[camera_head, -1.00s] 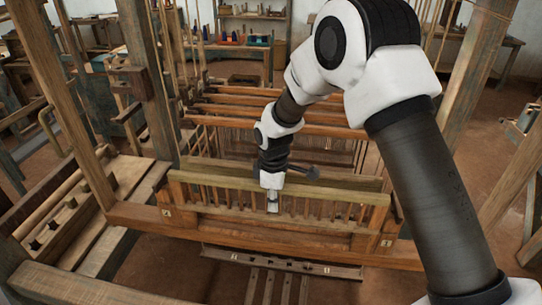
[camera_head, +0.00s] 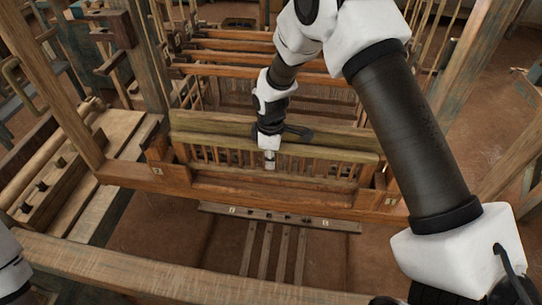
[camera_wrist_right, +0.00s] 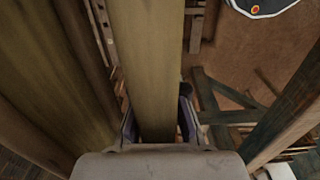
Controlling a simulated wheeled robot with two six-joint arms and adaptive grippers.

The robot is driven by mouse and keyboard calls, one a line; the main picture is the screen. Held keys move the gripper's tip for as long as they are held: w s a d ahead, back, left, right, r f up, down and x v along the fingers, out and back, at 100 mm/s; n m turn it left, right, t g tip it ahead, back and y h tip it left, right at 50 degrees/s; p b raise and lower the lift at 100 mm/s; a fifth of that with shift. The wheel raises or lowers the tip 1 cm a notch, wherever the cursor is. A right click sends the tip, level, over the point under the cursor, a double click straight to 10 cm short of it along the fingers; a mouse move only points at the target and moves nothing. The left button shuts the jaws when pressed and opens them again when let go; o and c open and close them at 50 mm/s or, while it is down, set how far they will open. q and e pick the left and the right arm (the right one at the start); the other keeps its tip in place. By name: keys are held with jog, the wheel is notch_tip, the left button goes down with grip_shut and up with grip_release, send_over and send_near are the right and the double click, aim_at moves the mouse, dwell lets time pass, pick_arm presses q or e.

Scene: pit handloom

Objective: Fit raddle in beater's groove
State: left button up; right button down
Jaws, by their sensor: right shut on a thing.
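The raddle (camera_head: 325,153) is a long wooden bar with a row of short pegs, lying crosswise in the middle of the head view. My right gripper (camera_head: 269,163) comes down on it near its middle and is shut on it. In the right wrist view, the raddle (camera_wrist_right: 150,60) runs away between the two fingers. The beater (camera_head: 250,190) is the wooden frame with a broad lower beam just below and in front of the pegs. The groove is hidden, so I cannot tell whether the raddle sits in it. My left gripper is out of view.
A front loom beam (camera_head: 180,270) crosses the bottom of the head view. Upright posts stand left and right of the beater. A slotted bar (camera_head: 285,217) and treadles (camera_head: 281,250) lie below it. A wide beam (camera_wrist_right: 45,80) runs close beside the raddle in the wrist view.

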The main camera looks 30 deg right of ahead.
jog(key=shift+s+a+f+b, duration=0.1)
jog(key=shift+s+f+b, duration=0.05)
jog(key=shift+f+b, duration=0.35)
jog(key=shift+s+f+b, duration=0.15)
jog(key=shift+f+b, duration=0.15)
jog(key=shift+f, duration=0.3)
notch_tip(320, 180, down, 2)
jog(key=shift+w+f+b, duration=0.1)
jog(key=shift+w+b, duration=0.05)
jog(key=shift+b, duration=0.65)
jog(key=shift+f+b, duration=0.65)
jog(key=shift+f, duration=0.2)
jog(key=c, duration=1.2)
grip_release()
jog(key=shift+o, duration=0.2)
notch_tip(320, 180, up, 12)
jog(key=shift+r, duration=0.1)
notch_tip(320, 180, up, 7)
jog(key=p, duration=0.7)
send_over(271, 171)
